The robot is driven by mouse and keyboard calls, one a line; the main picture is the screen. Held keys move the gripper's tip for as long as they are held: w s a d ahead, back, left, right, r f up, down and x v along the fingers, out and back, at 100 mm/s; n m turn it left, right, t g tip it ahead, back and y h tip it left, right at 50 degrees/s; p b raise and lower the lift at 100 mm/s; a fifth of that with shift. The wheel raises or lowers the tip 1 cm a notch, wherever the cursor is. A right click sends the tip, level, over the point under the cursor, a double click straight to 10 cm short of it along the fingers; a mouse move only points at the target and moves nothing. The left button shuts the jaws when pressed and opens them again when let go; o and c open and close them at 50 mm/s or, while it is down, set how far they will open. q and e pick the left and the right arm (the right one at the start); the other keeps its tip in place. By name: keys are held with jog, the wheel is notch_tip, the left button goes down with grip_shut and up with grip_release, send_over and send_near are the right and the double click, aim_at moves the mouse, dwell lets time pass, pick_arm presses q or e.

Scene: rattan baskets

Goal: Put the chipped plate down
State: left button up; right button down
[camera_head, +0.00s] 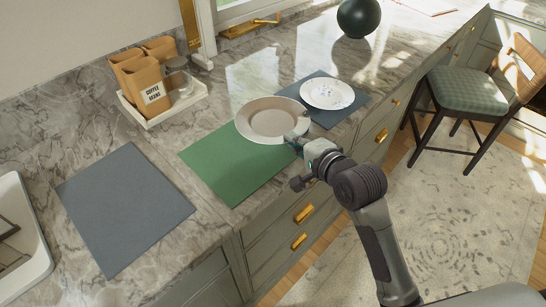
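A large beige plate (262,119), which I take to be the chipped plate, is at the far end of the green mat (232,168) and reaches past its edge. My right gripper (297,142) is at the plate's near right rim and appears shut on it, hiding part of the rim. No chip shows clearly. I cannot tell whether the plate touches the mat or is held just above it. My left gripper is not in view.
A white plate with dark marks (326,92) sits on a blue-grey mat (352,105) close to the beige plate. An empty blue-grey mat (122,207) lies at left. A dark round vase (358,17) stands behind.

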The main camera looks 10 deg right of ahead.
jog(key=s+d+r+m+t+h, duration=0.1)
jog(key=s+d+m+h, duration=0.3)
jog(key=s, duration=0.4)
jog(key=shift+s+d+h, duration=0.35)
jog(key=shift+d+h, duration=0.25)
jog(key=shift+d, duration=0.2)
jog(key=shift+s, duration=0.1)
